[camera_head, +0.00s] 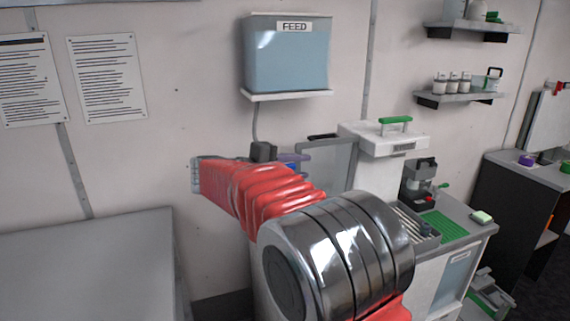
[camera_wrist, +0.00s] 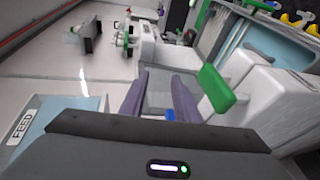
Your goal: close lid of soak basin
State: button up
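A grey flat panel with a dark top edge (camera_head: 328,162) stands upright behind my arm in the head view; it looks like the raised lid of the soak basin. The basin itself is largely hidden by my arm. My gripper (camera_head: 292,160) is mostly hidden in the head view, with a bit of purple finger showing left of the panel. In the wrist view, the two purple fingers of my gripper (camera_wrist: 160,78) are apart with a grey surface beyond them. I cannot tell whether they touch the panel. A small blue part (camera_wrist: 170,115) shows between the finger bases.
A white box with a green handle (camera_head: 395,122) stands right of the panel; its green handle (camera_wrist: 216,88) is close beside the right finger. The FEED tank (camera_head: 287,55) hangs above. A press-like device (camera_head: 422,180) and green mat (camera_head: 444,226) are at right. A grey surface (camera_head: 85,255) is at left.

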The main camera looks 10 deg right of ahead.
jog(key=s+d+f+m+g+y, duration=0.1)
jog(key=s+d+f+y, duration=0.15)
jog(key=s, duration=0.35)
jog(key=s+d+f+g+y, duration=0.1)
jog(key=s+d+y, duration=0.1)
jog(key=s+d, duration=0.35)
jog(key=s+d+f+m+g+y, duration=0.1)
jog(key=s+y, duration=0.1)
jog(key=s, duration=0.6)
jog(key=s+a+f+m+y, duration=0.2)
jog(key=s+f+y, duration=0.1)
jog(key=s, duration=0.7)
jog(key=s+a+f+m+y, duration=0.2)
jog(key=s+f, duration=0.4)
jog(key=s, duration=0.4)
jog(key=shift+a+t+y, duration=0.4)
jog(key=shift+a+y, duration=0.3)
jog(key=shift+y, duration=0.35)
